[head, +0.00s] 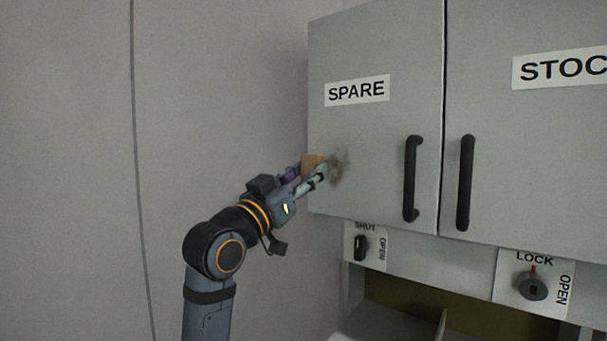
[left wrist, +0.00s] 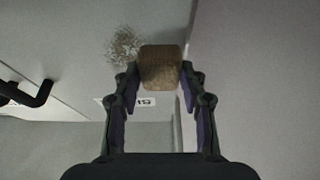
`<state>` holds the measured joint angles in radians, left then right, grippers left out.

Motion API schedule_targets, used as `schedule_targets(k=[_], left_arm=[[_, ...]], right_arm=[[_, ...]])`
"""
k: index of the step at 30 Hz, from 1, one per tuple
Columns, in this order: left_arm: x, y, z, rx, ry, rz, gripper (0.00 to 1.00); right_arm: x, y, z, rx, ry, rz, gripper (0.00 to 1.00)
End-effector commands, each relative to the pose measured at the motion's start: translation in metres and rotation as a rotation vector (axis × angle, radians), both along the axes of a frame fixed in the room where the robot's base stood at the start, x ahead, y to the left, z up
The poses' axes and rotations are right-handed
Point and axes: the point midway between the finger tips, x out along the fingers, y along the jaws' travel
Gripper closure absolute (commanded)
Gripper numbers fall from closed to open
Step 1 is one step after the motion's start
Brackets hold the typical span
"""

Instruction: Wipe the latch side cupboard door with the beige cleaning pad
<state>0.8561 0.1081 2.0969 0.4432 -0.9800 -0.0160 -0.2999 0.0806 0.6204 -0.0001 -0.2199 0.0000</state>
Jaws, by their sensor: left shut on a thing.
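The beige cleaning pad (head: 309,161) is held in my left gripper (head: 304,180) at the lower left of the cupboard door labelled SPARE (head: 380,50). In the left wrist view the pad (left wrist: 160,68) sits between the two fingers (left wrist: 160,85), close to the door's outer edge. A grey-brown smudge (head: 338,165) is on the door just right of the pad; in the left wrist view the smudge (left wrist: 122,46) lies to the pad's upper left. I cannot tell whether the pad touches the door. My right gripper is not in view.
The SPARE door has a black handle (head: 411,180). A second door labelled STOC (head: 535,130), cut off by the frame, has its own handle (head: 465,183). A plain wall (head: 220,90) is on the left.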

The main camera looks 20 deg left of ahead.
Motion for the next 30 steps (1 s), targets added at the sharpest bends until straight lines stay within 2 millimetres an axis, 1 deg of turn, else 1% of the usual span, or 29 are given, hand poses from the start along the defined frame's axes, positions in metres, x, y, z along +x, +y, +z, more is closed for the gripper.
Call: schedule_targets(k=[17,20,26,30], left_arm=[[0.011,-0.004,0.000,-0.001,0.000,0.000,0.84],[0.011,-0.005,0.000,-0.001,-0.001,-0.001,0.84],[0.003,-0.023,0.001,-0.004,0.000,-0.004,0.84],[-0.002,-0.035,-0.001,-0.003,0.000,-0.003,0.84]], right_arm=[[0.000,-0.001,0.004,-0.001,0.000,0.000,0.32],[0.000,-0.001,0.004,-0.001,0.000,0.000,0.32],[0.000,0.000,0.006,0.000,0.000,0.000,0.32],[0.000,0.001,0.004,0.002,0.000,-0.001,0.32]])
